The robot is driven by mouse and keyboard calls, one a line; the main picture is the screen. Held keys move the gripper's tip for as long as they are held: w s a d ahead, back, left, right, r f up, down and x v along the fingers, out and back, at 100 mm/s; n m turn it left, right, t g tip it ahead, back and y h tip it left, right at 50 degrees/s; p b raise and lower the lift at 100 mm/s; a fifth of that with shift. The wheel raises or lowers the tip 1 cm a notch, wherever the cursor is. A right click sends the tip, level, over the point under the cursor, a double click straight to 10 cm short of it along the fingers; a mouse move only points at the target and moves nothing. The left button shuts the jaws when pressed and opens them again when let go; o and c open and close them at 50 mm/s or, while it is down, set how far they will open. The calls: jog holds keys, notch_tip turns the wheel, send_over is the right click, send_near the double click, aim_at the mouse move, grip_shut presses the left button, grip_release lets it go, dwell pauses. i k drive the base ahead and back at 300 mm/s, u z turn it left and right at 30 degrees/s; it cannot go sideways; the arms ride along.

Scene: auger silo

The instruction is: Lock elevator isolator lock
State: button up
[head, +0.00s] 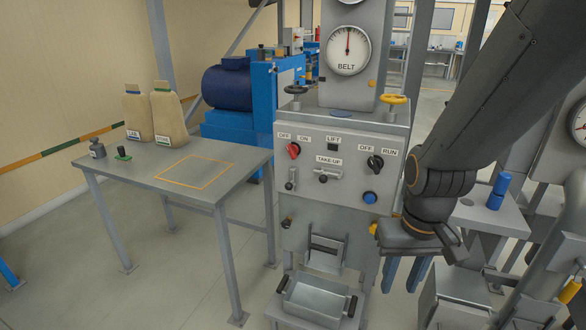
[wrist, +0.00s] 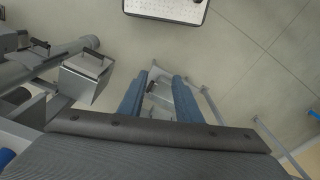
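The grey control panel (head: 335,205) faces me in the head view. A red rotary switch (head: 293,150) sits under its OFF and ON labels, and a small metal fitting (head: 290,181) sits below that switch. I cannot tell for sure which part is the elevator isolator lock. A black rotary switch (head: 375,162) is under OFF and RUN on the right. My gripper (head: 404,278) hangs to the right of the panel's lower part, blue fingers pointing down. The wrist view shows the fingers (wrist: 160,88) apart, with nothing clearly held between them.
A metal tray (head: 315,298) sits below the panel. Yellow handwheel (head: 393,99) is above. Blue cylinder (head: 498,190) is at right.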

aim_at(288, 186)
jog(key=u, duration=0.8)
jog(key=i, duration=0.4)
jog(key=z, duration=0.8)
